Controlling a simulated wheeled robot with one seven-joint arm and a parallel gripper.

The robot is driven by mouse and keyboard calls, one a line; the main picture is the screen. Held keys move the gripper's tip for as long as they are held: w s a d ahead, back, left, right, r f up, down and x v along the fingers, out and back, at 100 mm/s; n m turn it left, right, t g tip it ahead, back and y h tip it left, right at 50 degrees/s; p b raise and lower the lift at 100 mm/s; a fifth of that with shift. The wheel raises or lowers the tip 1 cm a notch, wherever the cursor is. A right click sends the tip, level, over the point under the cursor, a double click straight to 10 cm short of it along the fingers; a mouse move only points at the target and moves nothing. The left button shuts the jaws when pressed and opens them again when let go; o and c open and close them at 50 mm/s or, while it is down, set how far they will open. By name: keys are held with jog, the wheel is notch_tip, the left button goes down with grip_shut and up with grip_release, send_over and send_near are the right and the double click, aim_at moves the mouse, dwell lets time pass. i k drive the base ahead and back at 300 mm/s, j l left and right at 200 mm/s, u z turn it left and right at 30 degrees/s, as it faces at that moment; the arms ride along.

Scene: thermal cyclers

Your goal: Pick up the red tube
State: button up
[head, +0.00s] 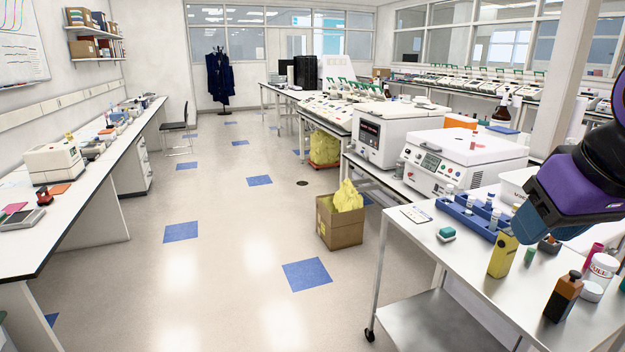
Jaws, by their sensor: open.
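A pinkish-red cylinder (592,253), which may be the red tube, is on the white cart top at the right, beside a white jar with red lettering (603,268). Its details are too small to make out. My gripper (540,222) comes in from the right edge above the cart, on the dark blue and purple end of my arm. It is open, and nothing shows held in it. It is up and to the left of the red cylinder, apart from it. Its fingertips are hard to make out against the things behind.
The cart (458,262) also holds a blue rack (468,220), a yellow bottle (503,257), a green-capped vial (530,255) and a brown bottle (563,297). A white centrifuge (465,160) stands behind. A cardboard box (340,228) is on the floor left of the cart; the aisle is clear.

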aim_at(475, 132)
jog(key=i+j+u, duration=0.2)
jog(key=i, duration=0.5)
jog(key=i+j+u, duration=0.1)
jog(key=i+u, duration=0.15)
jog(key=i, duration=0.4)
jog(key=i+j+z, duration=0.1)
jog(key=i+z, duration=0.4)
jog(key=i+j+z, duration=0.25)
jog(key=z, duration=0.25)
jog(key=i+j+z, duration=0.65)
jog(key=j+z, duration=0.3)
jog(key=i+j+z, duration=0.15)
jog(key=j+z, duration=0.75)
jog(key=j, duration=1.2)
jog(key=i+j+z, duration=0.15)
jog(key=i+j, duration=0.15)
jog(key=i+j+z, duration=0.35)
jog(key=i+j, duration=0.25)
jog(key=j, duration=0.25)
jog(key=i+j+z, duration=0.15)
jog(key=j, duration=0.25)
jog(key=i+j+z, duration=0.1)
jog(key=i+j, duration=0.15)
jog(key=i, duration=0.15)
jog(key=i+j+z, duration=0.1)
jog(key=i+j, duration=0.15)
jog(key=i, duration=0.15)
